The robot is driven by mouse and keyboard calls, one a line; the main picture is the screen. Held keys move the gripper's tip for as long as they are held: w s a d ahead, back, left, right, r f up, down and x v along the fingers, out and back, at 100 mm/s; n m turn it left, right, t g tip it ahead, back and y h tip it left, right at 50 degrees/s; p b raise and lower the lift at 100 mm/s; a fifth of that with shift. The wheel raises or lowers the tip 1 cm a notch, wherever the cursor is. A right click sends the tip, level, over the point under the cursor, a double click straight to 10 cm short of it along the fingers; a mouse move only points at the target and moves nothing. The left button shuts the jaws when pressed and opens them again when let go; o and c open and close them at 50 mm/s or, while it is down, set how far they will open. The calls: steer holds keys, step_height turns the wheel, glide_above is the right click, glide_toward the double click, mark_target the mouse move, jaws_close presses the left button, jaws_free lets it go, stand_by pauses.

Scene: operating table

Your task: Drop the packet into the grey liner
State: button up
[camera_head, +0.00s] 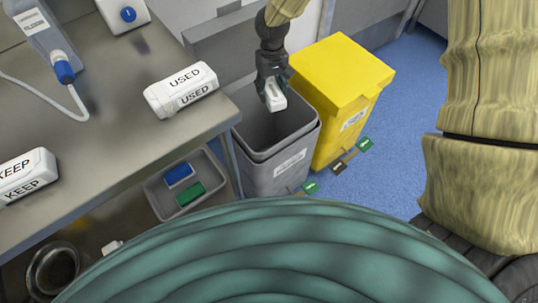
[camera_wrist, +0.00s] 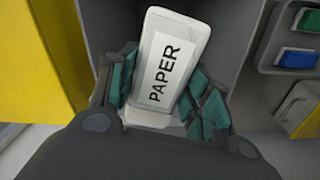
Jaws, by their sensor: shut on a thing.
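A white packet (camera_wrist: 165,65) labelled PAPER is held between the teal pads of my gripper (camera_wrist: 165,95) in the wrist view. The packet also shows in the head view (camera_head: 275,97), small and tilted. My gripper (camera_head: 271,82) is shut on it, above the open mouth of the grey bin. The grey liner (camera_head: 262,152) stands inside the grey bin (camera_head: 275,178), beside the table. The inside of the liner looks empty where it shows; its bottom is hidden. The packet appears apart from the liner walls.
A yellow lidded bin (camera_head: 340,75) stands right beside the grey one. White blocks marked USED (camera_head: 181,90) and KEEP (camera_head: 25,176) lie on the table (camera_head: 110,130). A grey tray (camera_head: 158,196) with blue and green items sits below. Foot pedals (camera_head: 338,165) stand in front of the bins.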

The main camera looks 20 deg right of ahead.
steer(key=shift+w+f+b, duration=0.2)
steer(key=shift+f+b, duration=0.2)
steer(key=shift+f, duration=0.05)
steer(key=shift+f, duration=0.15)
step_height(320, 180, down, 6)
steer(key=b, duration=0.5)
steer(key=shift+r, duration=0.2)
steer(key=o, duration=1.1)
step_height(320, 180, up, 12)
steer(key=shift+d+r, duration=0.1)
